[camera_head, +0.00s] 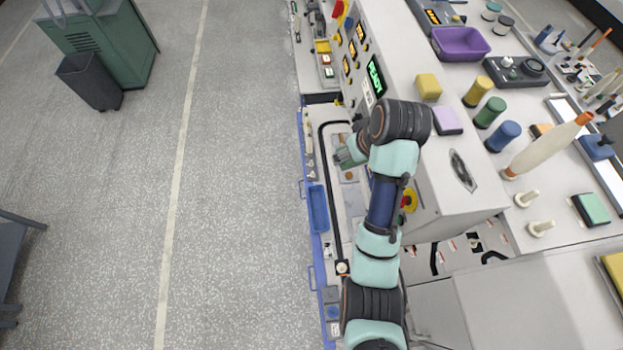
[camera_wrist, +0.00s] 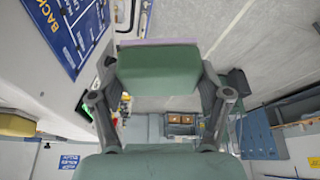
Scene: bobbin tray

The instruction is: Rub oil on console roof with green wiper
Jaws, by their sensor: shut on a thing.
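In the wrist view, my gripper (camera_wrist: 160,98) is shut on a green block, the green wiper (camera_wrist: 158,72), with a thin lilac strip along its far edge. In the head view, my gripper (camera_head: 346,158) hangs in front of the console's left face, above the lower ledge; the wiper is small and hard to make out there. The console roof (camera_head: 445,190) is the pale top to the right of my arm. A dark-edged grey patch (camera_head: 462,171) lies on it, probably the oil. My gripper is apart from the patch, to its left.
A lilac block (camera_head: 447,119) and a yellow block (camera_head: 428,87) lie on the roof behind the patch. Yellow, green and blue bobbins (camera_head: 490,112), a tall cone (camera_head: 545,150) and a purple tray (camera_head: 460,43) stand to the right. A red button (camera_head: 408,200) projects from the console front.

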